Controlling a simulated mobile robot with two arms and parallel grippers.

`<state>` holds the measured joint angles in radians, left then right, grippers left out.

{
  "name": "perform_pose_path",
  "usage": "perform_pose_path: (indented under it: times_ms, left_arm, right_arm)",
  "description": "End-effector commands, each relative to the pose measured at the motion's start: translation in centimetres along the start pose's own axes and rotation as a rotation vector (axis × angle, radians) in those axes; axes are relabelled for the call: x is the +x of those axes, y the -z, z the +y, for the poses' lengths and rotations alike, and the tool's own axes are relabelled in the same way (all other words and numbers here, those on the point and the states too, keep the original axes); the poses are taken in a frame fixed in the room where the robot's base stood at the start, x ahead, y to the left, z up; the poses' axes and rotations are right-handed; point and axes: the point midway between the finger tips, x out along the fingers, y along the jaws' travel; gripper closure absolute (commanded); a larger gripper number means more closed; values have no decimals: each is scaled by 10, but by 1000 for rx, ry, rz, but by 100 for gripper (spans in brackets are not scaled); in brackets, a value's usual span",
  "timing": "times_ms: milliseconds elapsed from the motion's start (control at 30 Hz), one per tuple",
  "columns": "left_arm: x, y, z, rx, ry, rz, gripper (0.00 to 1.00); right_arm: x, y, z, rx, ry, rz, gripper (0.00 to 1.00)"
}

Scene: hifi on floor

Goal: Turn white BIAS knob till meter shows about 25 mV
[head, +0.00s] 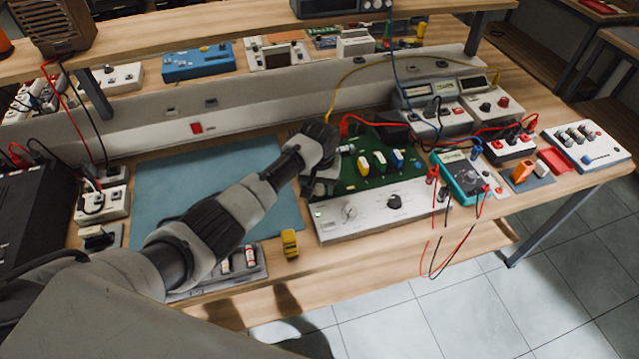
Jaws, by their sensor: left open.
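The white BIAS knob (349,211) is on the left part of the silver front panel (372,221) of an open unit with a green circuit board (352,182). A black knob (394,202) sits to its right on the same panel. The teal handheld meter (462,176) lies right of the unit; its reading is too small to tell. My left gripper (319,188) is open and points down over the left end of the unit, behind and left of the white knob, apart from it. It hides part of the board. My right gripper is out of view.
Red and black leads (431,258) hang over the bench's front edge below the meter. A small yellow item (290,243) stands left of the panel. A blue-green mat (170,190) lies clear behind my left arm. Bench instruments (437,103) and wires crowd the back right.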

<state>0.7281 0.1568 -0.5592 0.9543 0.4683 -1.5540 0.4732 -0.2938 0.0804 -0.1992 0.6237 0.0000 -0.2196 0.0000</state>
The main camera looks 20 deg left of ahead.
Motion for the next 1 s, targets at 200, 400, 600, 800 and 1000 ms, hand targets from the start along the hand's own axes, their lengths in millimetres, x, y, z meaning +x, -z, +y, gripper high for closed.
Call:
perform_pose_path:
  times_ms: [200,400,600,800,1000]
  left_arm:
    - [0,0,0,0,0,0,68]
    - [0,0,0,0,0,0,98]
    - [-1,0,0,12,0,-1,99]
    - [-2,0,0,78,0,-2,99]
    - [-3,0,0,217,-1,-2,99]
  right_arm:
    - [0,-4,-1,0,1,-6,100]
    - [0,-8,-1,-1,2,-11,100]
    - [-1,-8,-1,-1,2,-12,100]
    - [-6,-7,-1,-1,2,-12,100]
    - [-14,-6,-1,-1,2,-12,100]
